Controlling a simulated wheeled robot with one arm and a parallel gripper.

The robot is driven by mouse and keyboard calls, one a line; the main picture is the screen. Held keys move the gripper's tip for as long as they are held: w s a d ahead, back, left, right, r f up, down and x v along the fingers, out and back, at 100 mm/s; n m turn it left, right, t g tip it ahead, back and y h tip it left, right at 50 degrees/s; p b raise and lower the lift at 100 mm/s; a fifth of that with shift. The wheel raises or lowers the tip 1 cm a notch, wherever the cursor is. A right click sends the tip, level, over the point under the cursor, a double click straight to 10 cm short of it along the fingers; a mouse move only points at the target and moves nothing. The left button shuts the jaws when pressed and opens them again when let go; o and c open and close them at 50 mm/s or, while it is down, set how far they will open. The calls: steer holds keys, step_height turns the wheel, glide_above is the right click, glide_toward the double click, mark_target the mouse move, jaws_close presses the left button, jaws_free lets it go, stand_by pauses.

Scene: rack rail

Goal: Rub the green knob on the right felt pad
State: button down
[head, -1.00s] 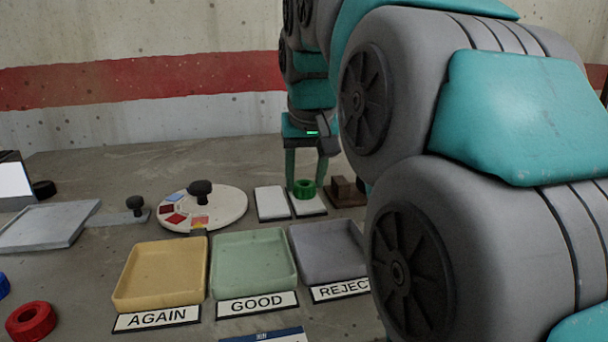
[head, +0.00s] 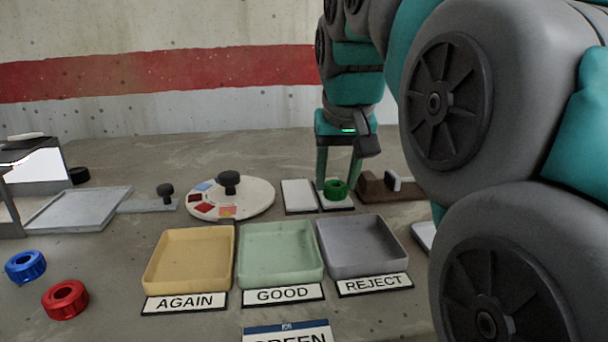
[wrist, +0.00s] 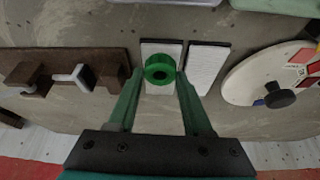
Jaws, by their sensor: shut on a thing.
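The green knob (head: 336,189) is a ring with a hole in its top. It is upright at the right felt pad (head: 337,204), a white pad with a dark edge. My gripper (head: 338,183) comes down from above and is shut on the knob, one finger on each side. In the wrist view the knob (wrist: 160,70) is between the fingertips, over the pad (wrist: 161,46). Whether the knob's underside touches the pad cannot be told. The left felt pad (head: 299,196) is empty beside it; it also shows in the wrist view (wrist: 206,64).
A brown rack (head: 384,188) with a white piece stands just right of the pads. A round white plate (head: 256,200) with a black knob is to their left. Yellow (head: 189,262), green (head: 280,254) and grey (head: 361,245) trays lie in front. Blue (head: 25,266) and red (head: 65,300) rings lie at left.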

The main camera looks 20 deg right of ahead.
steer(key=shift+w+d+f+p, duration=0.15)
steer(key=shift+w+d, duration=0.1)
steer(key=shift+w, duration=0.6)
steer(key=shift+w+d+r+p, duration=0.1)
steer(key=shift+w+d+p, duration=0.1)
steer(key=shift+w, duration=0.65)
steer(key=shift+w+d+f+p, duration=0.1)
steer(key=shift+w+d, duration=0.15)
steer(key=shift+w, duration=0.6)
steer(key=shift+s, duration=0.1)
steer(key=shift+s+a+b, duration=0.2)
steer(key=shift+s+a, duration=0.1)
steer(key=shift+s, duration=0.7)
steer(key=shift+s+a+b, duration=0.15)
steer(key=shift+s+a, duration=0.15)
steer(key=shift+s, duration=0.65)
steer(key=shift+s, duration=0.15)
steer(key=shift+s+a, duration=0.15)
steer(key=shift+s, duration=0.3)
steer(key=shift+w, duration=0.1)
steer(key=shift+w+d, duration=0.3)
steer(key=shift+w, duration=0.7)
steer(key=shift+w+d, duration=0.3)
steer(key=shift+w, duration=0.65)
